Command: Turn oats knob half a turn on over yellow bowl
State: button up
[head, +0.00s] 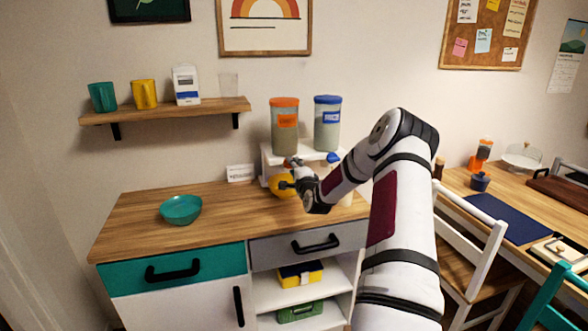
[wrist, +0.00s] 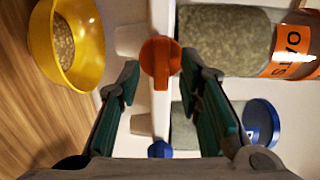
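The oats dispenser (head: 285,130) has an orange lid and an orange label, and stands on a white rack on the counter. Its label reads OATS in the wrist view (wrist: 285,52). The orange oats knob (wrist: 160,62) sits between my gripper's two fingertips (wrist: 160,70), which are open on either side with a gap visible. The yellow bowl (wrist: 92,72) holds some brownish grains and lies beside the knob in the wrist view. In the head view the yellow bowl (head: 280,187) is partly hidden by my gripper (head: 292,176).
A blue-lidded dispenser (head: 327,125) stands to the right, with a blue knob (wrist: 160,149) near mine in the wrist view. A teal bowl (head: 181,209) sits on the counter at left. A white card (head: 240,173) stands behind. The counter (head: 225,215) between is clear.

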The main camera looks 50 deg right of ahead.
jog(key=v, duration=1.2)
dwell(0.5)
